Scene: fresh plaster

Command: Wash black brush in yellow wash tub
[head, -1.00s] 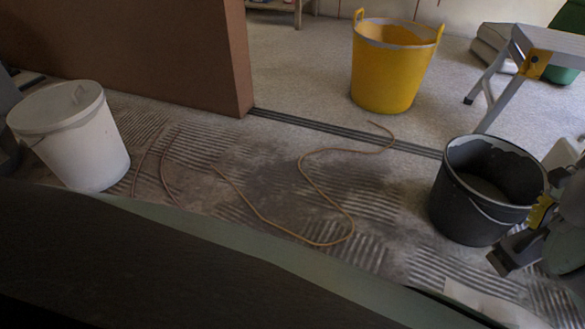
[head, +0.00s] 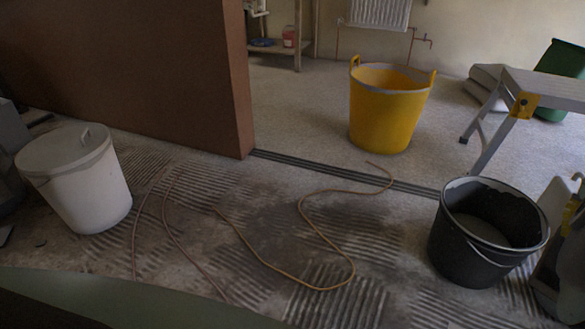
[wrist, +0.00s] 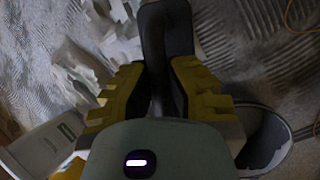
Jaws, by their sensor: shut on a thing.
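The yellow wash tub (head: 386,118), with two handles and a grey rim, stands on the pale floor beyond a dark floor strip in the head view. In the wrist view my gripper (wrist: 158,88), with yellow fingers, is shut on a black thing, likely the handle of the black brush (wrist: 165,35). Its bristles cannot be made out. The gripper and brush are far from the tub. In the head view only part of my arm shows at the right edge, so the gripper is hard to make out there.
A black bucket (head: 468,250) stands at right, near my arm. A white lidded bucket (head: 85,190) is at left. A hose (head: 322,238) snakes across the ridged floor. A brown wall end (head: 240,100) stands left of the opening; a trestle (head: 530,88) stands right of the tub.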

